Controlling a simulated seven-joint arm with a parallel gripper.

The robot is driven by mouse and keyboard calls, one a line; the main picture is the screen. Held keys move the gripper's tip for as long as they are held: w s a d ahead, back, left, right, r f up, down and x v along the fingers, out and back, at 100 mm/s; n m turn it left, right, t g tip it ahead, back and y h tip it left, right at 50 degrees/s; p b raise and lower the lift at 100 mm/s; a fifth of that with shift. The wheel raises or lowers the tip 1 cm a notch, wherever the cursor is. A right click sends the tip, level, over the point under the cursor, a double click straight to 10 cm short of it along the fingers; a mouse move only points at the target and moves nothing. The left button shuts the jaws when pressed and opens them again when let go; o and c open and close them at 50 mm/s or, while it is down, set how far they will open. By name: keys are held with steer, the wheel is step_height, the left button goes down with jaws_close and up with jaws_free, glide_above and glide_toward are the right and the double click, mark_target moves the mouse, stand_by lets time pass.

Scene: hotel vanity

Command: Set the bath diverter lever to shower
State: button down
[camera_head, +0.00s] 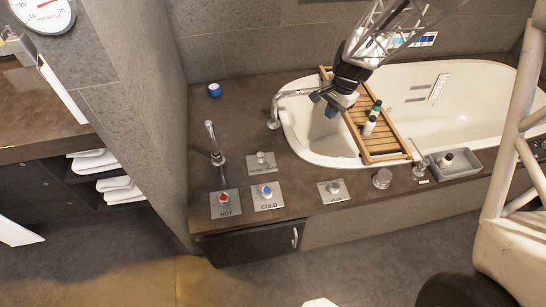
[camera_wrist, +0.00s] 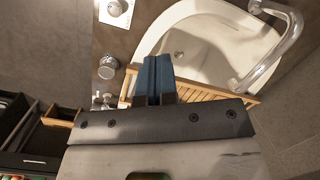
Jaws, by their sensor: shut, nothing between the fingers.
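Which control is the diverter lever is not certain, as the small labels cannot be read. One small metal control (camera_head: 262,160) stands on a plate behind the COLD plate. Another control plate (camera_head: 333,191) with a small fitting lies farther right on the dark tub deck; a pale plate with a fitting (camera_wrist: 117,9) shows at the top of the wrist view. My gripper (camera_head: 331,111) is shut and empty, above the near left end of the tub beside the wooden tray. Its blue fingers (camera_wrist: 153,82) lie together in the wrist view, apart from the controls.
The curved bath spout (camera_head: 283,104) is close to my gripper's left. The wooden tray (camera_head: 383,143) with bottles crosses the white tub (camera_head: 460,78). The HOT (camera_head: 225,204) and COLD (camera_head: 267,196) plates, a round metal knob (camera_head: 382,179) and a grey tray (camera_head: 463,165) line the deck.

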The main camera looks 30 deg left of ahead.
steer(key=s+a+f+m+g, duration=0.1)
steer(key=s+a+f, duration=0.1)
steer(key=a+f, duration=1.2)
steer(key=shift+a+x, duration=0.25)
steer(key=shift+x, duration=0.85)
steer(key=shift+f, duration=0.1)
steer(key=x, duration=1)
steer(key=shift+s+d, duration=0.15)
steer(key=shift+d, duration=0.05)
steer(key=shift+s+a+f, duration=0.2)
steer(key=shift+s+f, duration=0.1)
steer(key=shift+s, duration=0.25)
steer(key=shift+s+a+f, duration=0.2)
steer(key=shift+s+f, duration=0.15)
steer(key=shift+s, duration=0.25)
steer(key=shift+s+a+f, duration=0.15)
steer(key=shift+s+f, duration=0.15)
steer(key=shift+s, duration=0.15)
